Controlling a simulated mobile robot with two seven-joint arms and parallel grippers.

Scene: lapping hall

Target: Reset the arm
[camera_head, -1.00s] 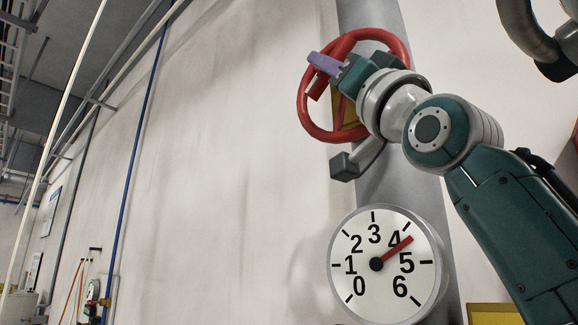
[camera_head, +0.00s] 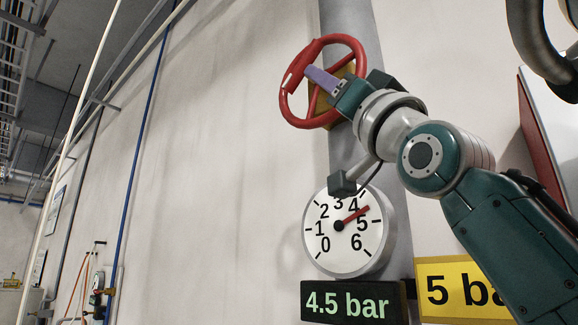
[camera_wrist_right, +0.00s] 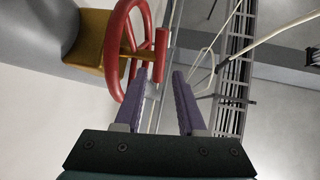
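The red handwheel (camera_head: 353,43) sits on a yellow valve body (camera_head: 319,101) on the grey pipe. It also shows in the right wrist view (camera_wrist_right: 118,40). My right gripper (camera_head: 312,72) is in front of the wheel, its purple fingers pointing up and left. In the right wrist view the fingers (camera_wrist_right: 162,80) stand apart with nothing clamped between them. The wheel's red grip (camera_wrist_right: 161,45) shows near the left fingertip; I cannot tell if they touch. The round gauge (camera_head: 324,255) below reads about 4.5. My left gripper is not in view.
A black display (camera_head: 318,302) below the gauge reads 4.5 bar. A yellow sign (camera_head: 450,272) to its right is partly hidden by my right arm. A red-edged panel (camera_head: 532,140) is at the right. The wall left of the wheel is clear.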

